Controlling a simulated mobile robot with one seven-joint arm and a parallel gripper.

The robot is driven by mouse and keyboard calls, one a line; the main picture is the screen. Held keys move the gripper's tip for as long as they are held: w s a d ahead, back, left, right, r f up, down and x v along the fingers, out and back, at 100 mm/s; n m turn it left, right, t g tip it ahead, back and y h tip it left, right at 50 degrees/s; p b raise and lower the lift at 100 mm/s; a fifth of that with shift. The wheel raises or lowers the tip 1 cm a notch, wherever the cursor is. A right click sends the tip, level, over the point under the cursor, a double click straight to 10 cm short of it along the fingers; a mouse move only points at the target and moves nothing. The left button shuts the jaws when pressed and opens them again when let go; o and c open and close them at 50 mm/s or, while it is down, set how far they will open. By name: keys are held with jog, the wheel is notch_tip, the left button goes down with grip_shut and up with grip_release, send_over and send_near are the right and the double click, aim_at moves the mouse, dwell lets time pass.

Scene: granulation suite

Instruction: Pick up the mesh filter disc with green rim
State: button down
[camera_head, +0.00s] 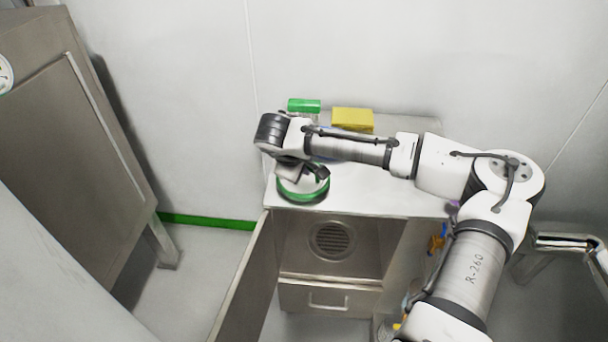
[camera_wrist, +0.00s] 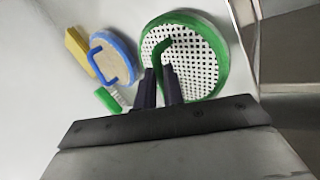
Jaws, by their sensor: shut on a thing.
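The mesh filter disc with green rim (camera_wrist: 203,60) lies on the metal cabinet top, near its edge. It has a white perforated face and a green handle. In the wrist view my gripper (camera_wrist: 160,72) is over the disc, its two dark fingers shut on the green handle. In the head view the disc (camera_head: 303,194) shows at the front left of the cabinet top, and my gripper (camera_head: 310,180) is right above it, partly hiding it. I cannot tell whether the disc is touching the surface.
A blue-rimmed disc with a handle (camera_wrist: 112,57), a yellow block (camera_wrist: 77,46) and a green-topped item (camera_wrist: 108,100) sit beside the disc. The yellow block (camera_head: 352,119) stands at the back in the head view. The cabinet door (camera_head: 245,285) below hangs open.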

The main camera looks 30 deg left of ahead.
notch_tip(320, 180, up, 20)
jog(key=b, duration=0.2)
dwell(0.4)
